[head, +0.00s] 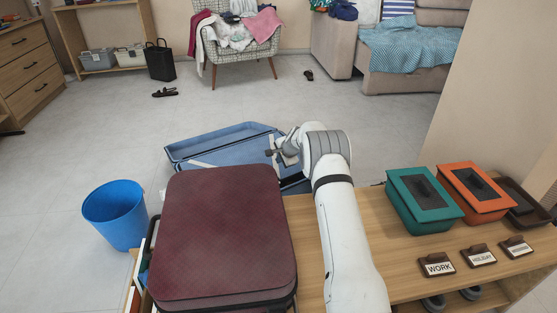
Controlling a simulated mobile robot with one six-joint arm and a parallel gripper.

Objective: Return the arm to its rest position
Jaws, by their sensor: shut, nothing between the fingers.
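My arm reaches forward over the wooden bench from the bottom of the head view. My gripper (279,152) is at its far end, pointing left, above the right part of a blue open suitcase or tray (215,146) on the floor. The gripper looks small and dark here, and its fingers are shut with nothing held. A dark red closed suitcase (222,235) lies on the bench close to the left of my arm. My wrist hides part of the blue case.
On the bench's right stand a green box (404,220), an orange box (461,208), a dark tray (512,212) and signs, including WORK (437,264). A blue bucket (118,214) is on the left floor. A clothes-covered armchair (236,56) and sofa (336,45) stand behind open floor.

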